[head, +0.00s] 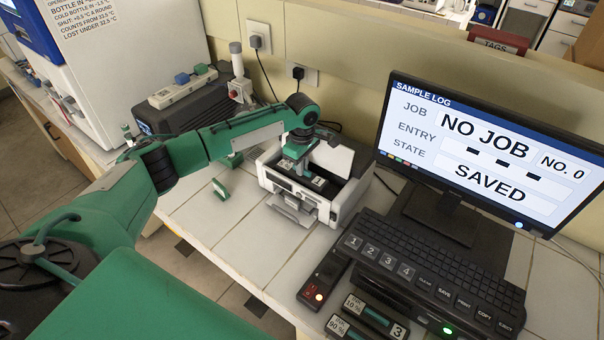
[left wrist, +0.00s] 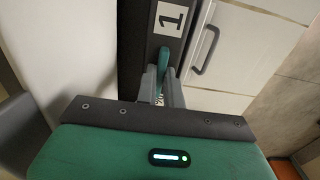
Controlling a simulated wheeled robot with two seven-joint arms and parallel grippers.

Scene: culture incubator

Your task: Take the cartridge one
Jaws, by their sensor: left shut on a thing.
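The white printer-like device (head: 330,210) stands open on the bench in the head view, with dark labelled parts in its bay. A dark cartridge with a white label "1" (left wrist: 171,18) fills the upper middle of the left wrist view. A green grip (left wrist: 163,58) stands out from it just below the label. My left gripper (left wrist: 162,88) has its grey fingers closed on this green grip. In the head view my left gripper (head: 298,165) is over the device's bay and partly hides it. My right gripper is in neither view.
Cartridges marked "10%" (head: 368,312) and "90%" (head: 345,328) lie at the front near the keyboard (head: 440,262). A green handle-like piece (head: 220,190) is left of the device. The monitor (head: 490,150) stands right, reading "NO JOB" and "SAVED". A dark box (head: 190,110) is behind.

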